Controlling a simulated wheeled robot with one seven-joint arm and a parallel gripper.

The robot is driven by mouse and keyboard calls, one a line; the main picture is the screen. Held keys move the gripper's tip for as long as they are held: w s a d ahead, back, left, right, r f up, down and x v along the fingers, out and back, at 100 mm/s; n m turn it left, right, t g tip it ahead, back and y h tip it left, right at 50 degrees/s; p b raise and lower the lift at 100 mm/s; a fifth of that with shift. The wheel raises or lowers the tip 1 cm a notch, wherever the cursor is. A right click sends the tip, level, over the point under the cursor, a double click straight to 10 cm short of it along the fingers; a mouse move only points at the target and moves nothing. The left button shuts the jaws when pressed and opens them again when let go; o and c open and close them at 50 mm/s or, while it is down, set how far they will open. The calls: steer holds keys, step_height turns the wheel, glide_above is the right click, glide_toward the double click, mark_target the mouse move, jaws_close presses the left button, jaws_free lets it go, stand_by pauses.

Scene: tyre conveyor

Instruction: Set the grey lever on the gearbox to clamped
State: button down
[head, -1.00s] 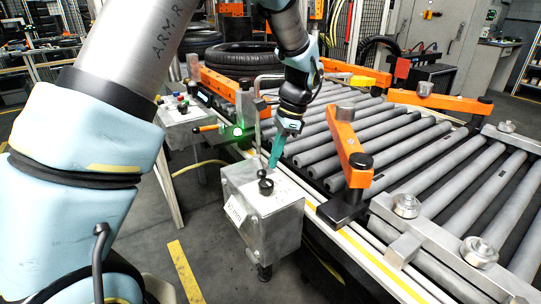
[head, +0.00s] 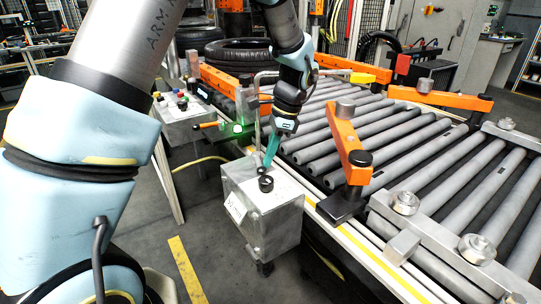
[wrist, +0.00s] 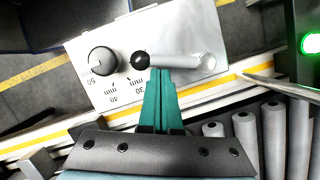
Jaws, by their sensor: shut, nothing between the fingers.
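The gearbox (head: 262,222) is a pale metal box on a post at the conveyor's near side. On its top in the wrist view, the grey lever (wrist: 178,61) lies from a round metal pivot at right to a black ball knob (wrist: 140,60) at left. A black dial (wrist: 103,60) sits left of the knob, with mm markings nearby. No clamped label is readable. My gripper (wrist: 161,72) has its teal fingers together and empty, with the tips at the lever just right of the knob; contact is unclear. My gripper also shows over the box in the head view (head: 268,164).
The roller conveyor (head: 432,150) runs behind and right of the gearbox. An orange clamp arm (head: 346,140) stands close on its right. A control box (head: 183,125) with buttons and a green light (head: 238,128) are to the left. Open floor lies in front.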

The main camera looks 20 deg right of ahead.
steer(key=shift+a+m, duration=0.2)
steer(key=shift+m, duration=0.1)
steer(key=a+m, duration=0.1)
steer(key=m+t+p, duration=0.1)
steer(key=m, duration=0.1)
steer(key=shift+a+r, duration=0.1)
steer(key=shift+a, duration=0.3)
steer(key=m, duration=0.1)
steer(key=a+m+h+p, duration=0.1)
steer(key=shift+w+a+m+t, duration=0.1)
steer(key=shift+a+m+t, duration=0.15)
steer(key=shift+m+t, duration=0.05)
steer(key=m, duration=0.1)
steer(key=a+m+p, duration=0.1)
steer(key=shift+w+a+m+h, duration=0.2)
steer(key=shift+w+m+h, duration=0.1)
steer(key=shift+w+m, duration=0.1)
steer(key=m, duration=0.1)
steer(key=w+a+m+p, duration=0.1)
steer(key=shift+a+m+t+h, duration=0.1)
steer(key=shift+m+t+h, duration=0.3)
steer(key=shift+w+a+p, duration=0.2)
steer(key=shift+w+p, duration=0.1)
steer(key=shift+p, duration=0.15)
steer(key=shift+w, duration=0.1)
